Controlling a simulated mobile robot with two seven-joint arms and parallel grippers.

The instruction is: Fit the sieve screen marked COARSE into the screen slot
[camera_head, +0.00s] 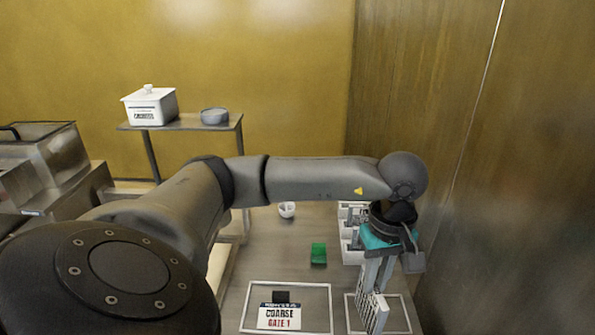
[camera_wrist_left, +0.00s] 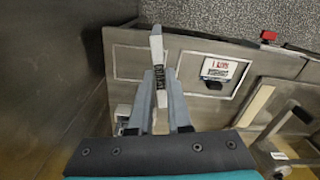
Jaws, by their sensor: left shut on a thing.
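My left gripper (camera_head: 377,285) points down over the right part of the bench and is shut on a pale, thin sieve screen (camera_head: 376,314). The screen hangs upright with a perforated face. In the left wrist view the screen (camera_wrist_left: 157,45) shows edge-on between the fingers (camera_wrist_left: 161,88), with dark lettering on its edge that I cannot read. A white card (camera_head: 280,316) reading COARSE, GATE 1 stands inside a white outline on the bench; it also shows in the left wrist view (camera_wrist_left: 220,68). I cannot make out the screen slot. My right gripper is not in view.
A white rack (camera_head: 349,226) stands behind the gripper, partly hidden by my arm. A green block (camera_head: 318,253) and a small white cup (camera_head: 287,209) are on the bench (camera_head: 270,250). A second white outline (camera_head: 407,317) lies below the gripper. A wall (camera_head: 490,220) rises close on the right.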

